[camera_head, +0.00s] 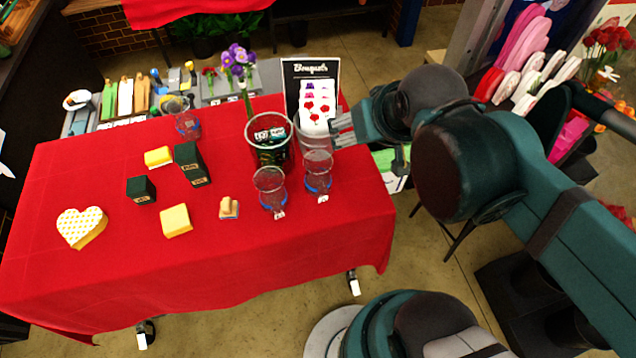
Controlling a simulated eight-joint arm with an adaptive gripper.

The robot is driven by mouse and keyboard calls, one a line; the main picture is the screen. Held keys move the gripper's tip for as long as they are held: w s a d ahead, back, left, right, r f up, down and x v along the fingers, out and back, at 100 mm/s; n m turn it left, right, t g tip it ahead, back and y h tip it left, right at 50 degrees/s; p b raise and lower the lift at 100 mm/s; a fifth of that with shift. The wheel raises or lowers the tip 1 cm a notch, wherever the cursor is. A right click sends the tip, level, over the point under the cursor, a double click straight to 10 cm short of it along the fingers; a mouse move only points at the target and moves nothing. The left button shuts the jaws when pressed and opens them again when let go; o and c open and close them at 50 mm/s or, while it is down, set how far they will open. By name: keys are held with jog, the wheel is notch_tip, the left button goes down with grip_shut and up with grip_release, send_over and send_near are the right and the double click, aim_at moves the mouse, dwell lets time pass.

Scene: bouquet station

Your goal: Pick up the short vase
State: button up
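Several clear glass vases stand on the red table (80,165). Two small ones are near the front right, a left one (270,185) and a right one (318,170), both with blue near the base and a white tag. A similar small vase (186,122) stands at the back left. A wider, larger glass container (270,130) with dark contents stands behind the front pair. I cannot tell for certain which one is the short vase. My gripper (338,130) is at the table's right side, pointing left, close to another clear glass shape (314,135). Contact and finger opening are unclear.
A Bouquets sign (311,85) and purple flowers (239,62) stand at the back. Dark green boxes (190,163), yellow boxes (176,220), a heart-shaped box (82,227) and a wooden stamp-like piece (229,208) lie left. The front of the table is clear.

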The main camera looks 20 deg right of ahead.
notch_tip(320, 180, up, 4)
jog(key=n+g+y+b, duration=0.3)
jog(key=n+y+b, duration=0.2)
jog(key=y+b, duration=0.45)
send_over(318, 177)
jog(key=d+b, duration=0.1)
jog(key=b, duration=0.1)
notch_tip(318, 177, down, 7)
jog(key=h, duration=0.1)
jog(key=d+r+n+t+y+b, duration=0.1)
jog(key=d+r+n+y+b, duration=0.65)
jog(key=n+y, duration=0.2)
notch_tip(318, 177, down, 23)
jog(key=shift+w+a+f+h, duration=0.15)
jog(key=shift+w+h, duration=0.25)
jog(key=shift+w, duration=0.05)
jog(key=shift+a, duration=0.1)
jog(key=shift+b+x, duration=0.4)
jog(key=shift+x, duration=0.75)
